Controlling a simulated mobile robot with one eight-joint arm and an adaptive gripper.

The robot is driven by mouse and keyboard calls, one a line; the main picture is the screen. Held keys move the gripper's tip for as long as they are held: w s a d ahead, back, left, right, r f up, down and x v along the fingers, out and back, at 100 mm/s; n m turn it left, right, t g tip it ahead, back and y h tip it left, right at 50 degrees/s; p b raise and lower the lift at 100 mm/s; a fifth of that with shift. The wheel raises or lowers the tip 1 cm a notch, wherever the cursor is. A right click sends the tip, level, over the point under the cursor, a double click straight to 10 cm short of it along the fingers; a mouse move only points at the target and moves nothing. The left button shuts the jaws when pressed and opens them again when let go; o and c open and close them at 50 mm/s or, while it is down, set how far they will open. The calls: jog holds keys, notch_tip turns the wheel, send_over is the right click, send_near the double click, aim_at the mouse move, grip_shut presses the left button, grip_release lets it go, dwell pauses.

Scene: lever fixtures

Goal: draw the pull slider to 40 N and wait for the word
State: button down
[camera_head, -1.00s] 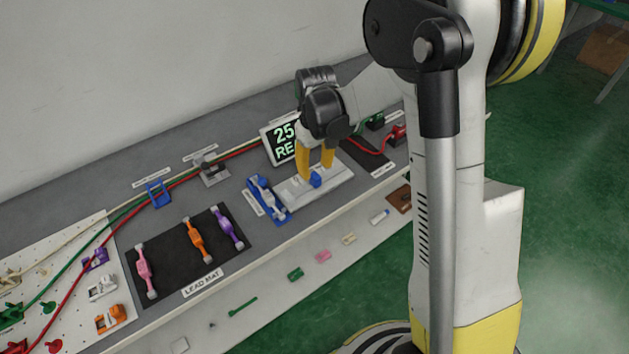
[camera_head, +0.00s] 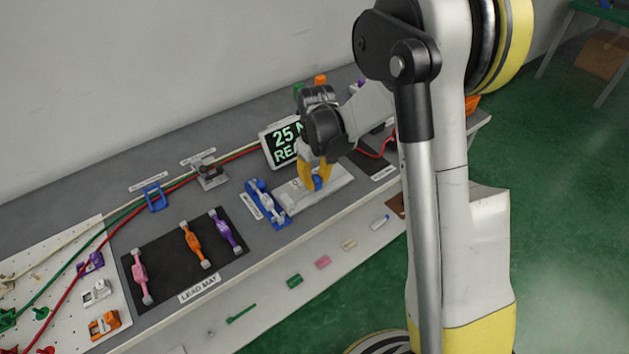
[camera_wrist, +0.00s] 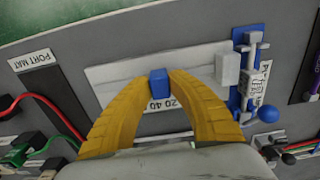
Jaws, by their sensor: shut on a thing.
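The pull slider is a white plate (camera_head: 337,181) lying on the bench, with a blue knob (camera_wrist: 159,84) on it. My gripper (camera_head: 317,184) points down at the plate. Its yellow fingers are shut on the blue knob, one on each side, as the wrist view also shows. Numbers including 20 and 40 show on the plate beside the knob in the wrist view, partly hidden by a finger. A display (camera_head: 281,146) behind the plate reads 25, with a line starting "RE" below; my gripper hides its right part.
A blue fixture with a lever (camera_head: 266,203) stands close left of the plate. The lead mat (camera_head: 165,262) holds pink, orange and purple leads. A port mat (camera_wrist: 52,98) with red and green cables lies on the plate's other side. Small items lie on the lower shelf.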

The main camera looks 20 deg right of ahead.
jog(key=shift+w+d, duration=0.3)
jog(key=shift+d, duration=0.6)
jog(key=c, duration=1.3)
grip_release()
jog(key=shift+o, duration=0.2)
jog(key=shift+a, duration=0.1)
notch_tip(320, 180, up, 12)
